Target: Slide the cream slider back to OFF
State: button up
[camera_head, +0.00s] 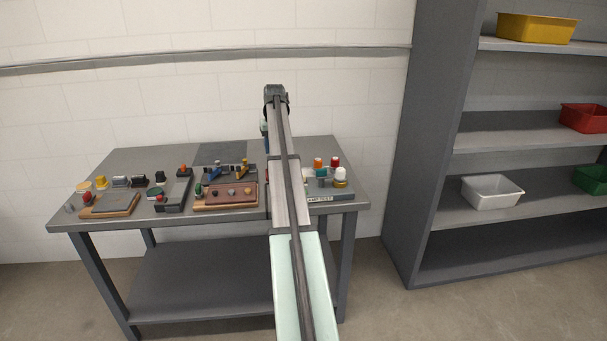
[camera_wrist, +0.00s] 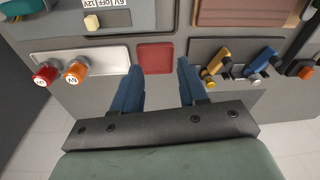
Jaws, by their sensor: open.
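The cream slider (camera_wrist: 93,22) shows near the top left of the wrist view, on a dark grey panel (camera_wrist: 140,18). A white label above it reads 6V, OFF and 12V and is cut by the frame edge. The slider sits under the label's left part, near 6V. My gripper (camera_wrist: 160,66) is open and empty, with blue fingers apart, below and to the right of the slider and not touching it. In the head view my gripper (camera_head: 265,129) is mostly hidden behind my arm, and I cannot make out the slider there.
A red knob (camera_wrist: 46,74) and an orange knob (camera_wrist: 76,71) stand left of my fingers. A red square (camera_wrist: 155,57) lies between the fingertips. Yellow and blue levers (camera_wrist: 218,62) stand to the right. The grey table (camera_head: 130,160) carries several crowded panels. A shelf (camera_head: 430,150) stands at right.

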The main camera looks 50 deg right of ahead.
jog(key=s+d+r+m+g, duration=0.1)
jog(key=s+d+r+m, duration=0.1)
jog(key=s+d, duration=0.6)
jog(key=shift+y, duration=0.3)
jog(key=f, duration=0.4)
jog(key=a+f, duration=0.1)
jog(key=f, duration=0.4)
jog(key=s+f, duration=0.1)
jog(key=f, duration=0.3)
jog(key=shift+a+f, duration=0.2)
jog(key=shift+a, duration=0.1)
jog(key=shift+c, duration=0.3)
grip_shut()
